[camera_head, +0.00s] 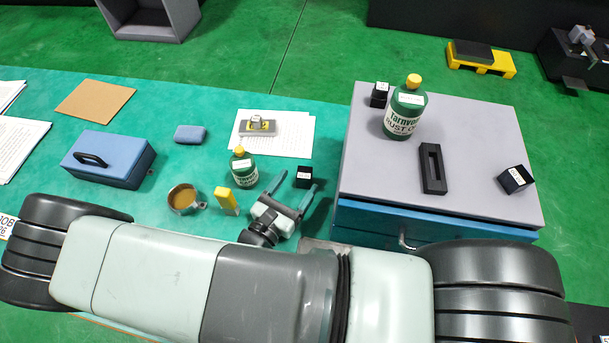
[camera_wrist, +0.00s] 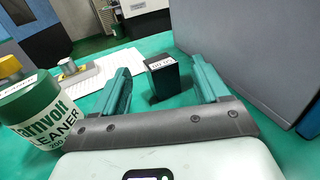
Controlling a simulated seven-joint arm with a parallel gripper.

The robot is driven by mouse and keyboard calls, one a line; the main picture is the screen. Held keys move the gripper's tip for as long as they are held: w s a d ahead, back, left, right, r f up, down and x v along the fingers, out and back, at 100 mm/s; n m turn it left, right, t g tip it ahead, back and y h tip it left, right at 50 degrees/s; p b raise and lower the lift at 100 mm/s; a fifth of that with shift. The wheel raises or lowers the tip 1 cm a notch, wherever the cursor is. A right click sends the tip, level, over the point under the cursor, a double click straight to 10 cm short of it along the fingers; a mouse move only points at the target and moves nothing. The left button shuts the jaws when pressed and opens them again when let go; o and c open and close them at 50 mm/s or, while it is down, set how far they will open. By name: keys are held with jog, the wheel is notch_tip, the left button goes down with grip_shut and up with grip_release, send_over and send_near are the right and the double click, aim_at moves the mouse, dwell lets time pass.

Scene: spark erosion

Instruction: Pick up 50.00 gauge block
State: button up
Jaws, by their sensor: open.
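A small black block (camera_head: 304,173) with a white label stands on the green table, close to the side of the grey cabinet. Its label is too small to read surely. My gripper (camera_head: 297,183) is open and empty, its two teal fingers reaching toward this block. In the wrist view the block (camera_wrist: 163,80) shows between the open fingers (camera_wrist: 158,72), with a gap on each side. Two similar black labelled blocks are on the cabinet top, one at the back left (camera_head: 379,95) and one tilted in view at the right (camera_head: 515,180).
A green cleaner bottle (camera_head: 244,171) stands left of my gripper, with a yellow box (camera_head: 227,202) and a cup (camera_head: 183,199). The cabinet (camera_head: 465,125) rises at the right, carrying a rust-oil bottle (camera_head: 405,110) and a black slotted holder (camera_head: 432,168). Papers (camera_head: 290,137) lie behind.

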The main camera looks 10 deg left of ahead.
aim_at(309, 167)
jog(key=x, duration=0.6)
jog(key=shift+w+d, duration=0.1)
jog(key=shift+w, duration=0.1)
jog(key=c, duration=1.4)
